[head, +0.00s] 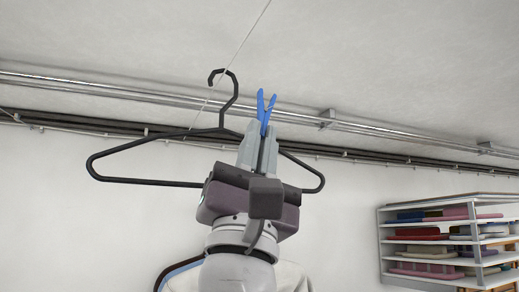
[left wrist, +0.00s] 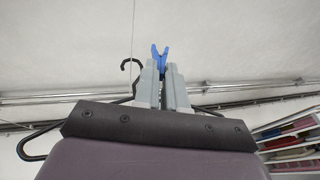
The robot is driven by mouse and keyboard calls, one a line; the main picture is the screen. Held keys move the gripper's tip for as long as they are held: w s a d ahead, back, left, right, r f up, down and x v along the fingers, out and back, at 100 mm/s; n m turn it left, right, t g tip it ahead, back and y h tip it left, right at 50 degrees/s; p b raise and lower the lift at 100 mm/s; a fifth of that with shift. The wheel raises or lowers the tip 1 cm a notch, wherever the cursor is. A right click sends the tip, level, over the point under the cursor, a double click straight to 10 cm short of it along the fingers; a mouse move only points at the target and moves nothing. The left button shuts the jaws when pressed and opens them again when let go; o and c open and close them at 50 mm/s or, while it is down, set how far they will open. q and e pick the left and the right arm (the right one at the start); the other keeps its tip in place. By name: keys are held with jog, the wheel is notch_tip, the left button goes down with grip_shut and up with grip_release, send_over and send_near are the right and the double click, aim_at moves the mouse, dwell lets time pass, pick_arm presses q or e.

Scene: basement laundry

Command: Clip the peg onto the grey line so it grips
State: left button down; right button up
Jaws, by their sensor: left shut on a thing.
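The blue peg (head: 265,110) stands upright between the fingertips of my left gripper (head: 260,140), which is shut on its lower part. Its two prongs spread in a V at the top. The peg also shows in the left wrist view (left wrist: 160,60), above the gripper fingers (left wrist: 164,80). The thin grey line (head: 242,46) runs up to the ceiling area, left of the peg. It appears apart from the peg in both views; in the left wrist view the line (left wrist: 133,30) is also left of it. My right gripper is not in view.
A black hanger (head: 135,147) hangs just behind my left gripper, its hook near the line. Metal pipes (head: 100,88) cross the wall behind. A white shelf (head: 400,240) with folded cloth stands at the right. The space above the peg is clear.

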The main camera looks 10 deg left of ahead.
pick_arm(q)
notch_tip(320, 180, down, 8)
jog(key=n+g+y+p, duration=0.2)
jog(key=g+y+p, duration=0.1)
jog(key=g+p, duration=1)
jog(key=p, duration=0.4)
jog(key=shift+f+y, duration=0.25)
jog(key=shift+y, duration=0.15)
jog(key=shift+a, duration=0.1)
